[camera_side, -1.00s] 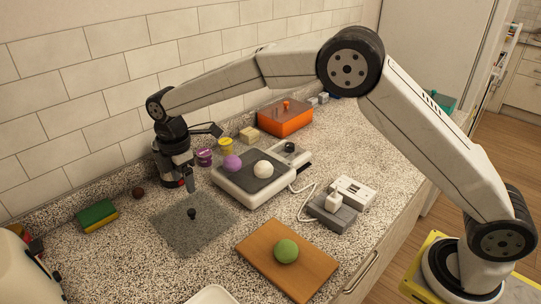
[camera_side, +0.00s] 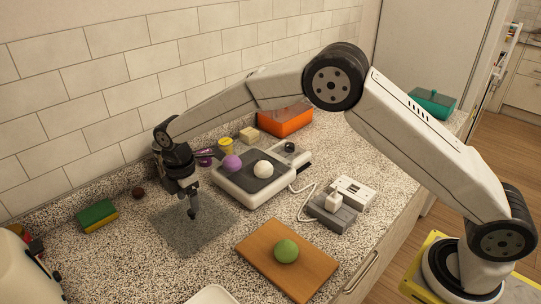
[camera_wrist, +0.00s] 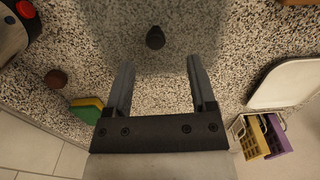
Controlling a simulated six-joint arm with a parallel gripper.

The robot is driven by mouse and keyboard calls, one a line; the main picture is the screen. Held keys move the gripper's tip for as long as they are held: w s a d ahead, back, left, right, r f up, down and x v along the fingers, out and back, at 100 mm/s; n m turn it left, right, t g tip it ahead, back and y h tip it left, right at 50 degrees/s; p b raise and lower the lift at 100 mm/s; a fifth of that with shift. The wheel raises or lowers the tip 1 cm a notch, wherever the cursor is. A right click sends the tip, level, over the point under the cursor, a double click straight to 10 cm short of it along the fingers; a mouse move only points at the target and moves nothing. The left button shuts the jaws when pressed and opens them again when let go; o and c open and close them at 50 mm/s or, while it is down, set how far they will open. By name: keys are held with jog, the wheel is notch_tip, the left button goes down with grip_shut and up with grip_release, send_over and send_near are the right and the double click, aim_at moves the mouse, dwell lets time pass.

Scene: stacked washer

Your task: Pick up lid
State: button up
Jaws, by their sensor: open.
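The lid looks like a grey, see-through square sheet (camera_side: 180,235) lying flat on the speckled counter, with a small dark knob at its middle. In the wrist view the lid (camera_wrist: 110,15) is at the top, and its knob (camera_wrist: 155,38) stands just beyond the fingertips, roughly centred between them.
A sponge (camera_side: 96,216) and a small brown ball (camera_side: 138,193) lie left of the lid. A scale (camera_side: 255,190) with purple and white balls stands to the right. A wooden board (camera_side: 305,270) with a green ball (camera_side: 286,250) is in front. An orange box (camera_side: 290,121) is behind.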

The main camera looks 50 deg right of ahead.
aim_at(192, 216)
jog(key=shift+w+d+f, duration=0.1)
jog(key=shift+w+f, duration=0.05)
jog(key=shift+f, duration=1.15)
jog(key=shift+w+d+f, duration=0.1)
jog(key=shift+f, duration=1.15)
grip_shut()
